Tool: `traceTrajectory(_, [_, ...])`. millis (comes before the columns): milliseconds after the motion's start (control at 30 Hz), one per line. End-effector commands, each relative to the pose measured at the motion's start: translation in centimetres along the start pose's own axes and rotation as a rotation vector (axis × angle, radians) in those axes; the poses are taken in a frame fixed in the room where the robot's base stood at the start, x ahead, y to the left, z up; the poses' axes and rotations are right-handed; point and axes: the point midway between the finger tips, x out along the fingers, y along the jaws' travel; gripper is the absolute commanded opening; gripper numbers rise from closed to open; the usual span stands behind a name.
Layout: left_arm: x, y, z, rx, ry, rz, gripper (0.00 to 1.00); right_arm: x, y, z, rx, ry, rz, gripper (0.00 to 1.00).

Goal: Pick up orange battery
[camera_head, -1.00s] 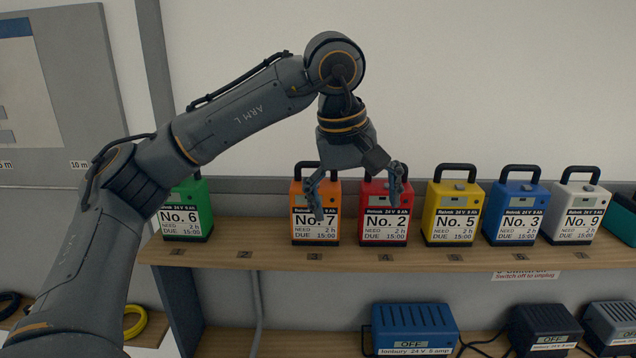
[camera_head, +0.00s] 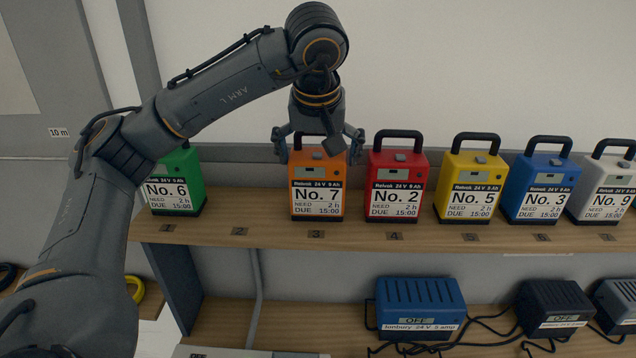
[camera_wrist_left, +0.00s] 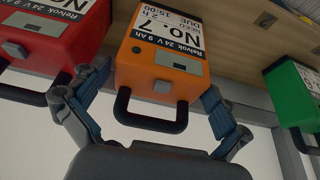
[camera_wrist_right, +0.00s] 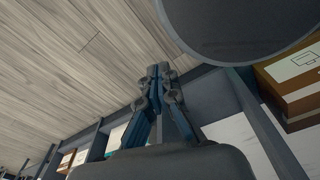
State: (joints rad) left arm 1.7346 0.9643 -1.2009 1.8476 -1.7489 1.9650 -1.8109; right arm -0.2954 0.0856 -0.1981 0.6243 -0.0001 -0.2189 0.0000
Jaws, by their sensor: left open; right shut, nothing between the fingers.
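The orange battery (camera_head: 317,184), labelled No. 7, stands upright on the upper wooden shelf at slot 3, with a black carry handle on top. My left gripper (camera_head: 319,152) is open above it, its two fingers apart on either side of the handle. In the left wrist view the orange battery (camera_wrist_left: 165,62) and its handle (camera_wrist_left: 151,115) lie between the two open fingers (camera_wrist_left: 152,105), with gaps on both sides. My right gripper (camera_wrist_right: 160,75) shows only in the right wrist view, shut and empty, with its fingertips together.
A red battery (camera_head: 396,186) stands close to the right. A green battery (camera_head: 178,182) stands farther left, past an empty slot. Yellow (camera_head: 469,185), blue (camera_head: 538,190) and white (camera_head: 604,187) batteries continue the row. A blue charger (camera_head: 419,302) sits on the lower shelf.

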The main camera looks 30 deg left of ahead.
Motion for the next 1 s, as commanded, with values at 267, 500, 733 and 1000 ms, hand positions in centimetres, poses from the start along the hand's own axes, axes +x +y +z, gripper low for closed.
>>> traceTrajectory(267, [2.2, -0.2, -0.8, 0.0, -0.004, -0.003, 1.0, -2.1, -0.9, -0.6, 0.004, 0.005, -0.011, 0.0])
traceTrajectory(500, [5.3, -0.2, -0.9, 0.0, -0.001, -0.002, 1.0, -3.2, -1.1, 0.5, 0.003, -0.012, -0.014, 0.0])
traceTrajectory(733, [5.6, -0.2, -0.9, 0.0, 0.001, 0.001, 1.0, -3.0, -0.8, 0.6, 0.001, -0.014, -0.011, 0.0])
traceTrajectory(1000, [5.6, -0.2, -0.8, 0.0, -0.001, 0.0, 0.49, -3.0, -0.3, 0.5, -0.002, -0.012, -0.005, 0.0])
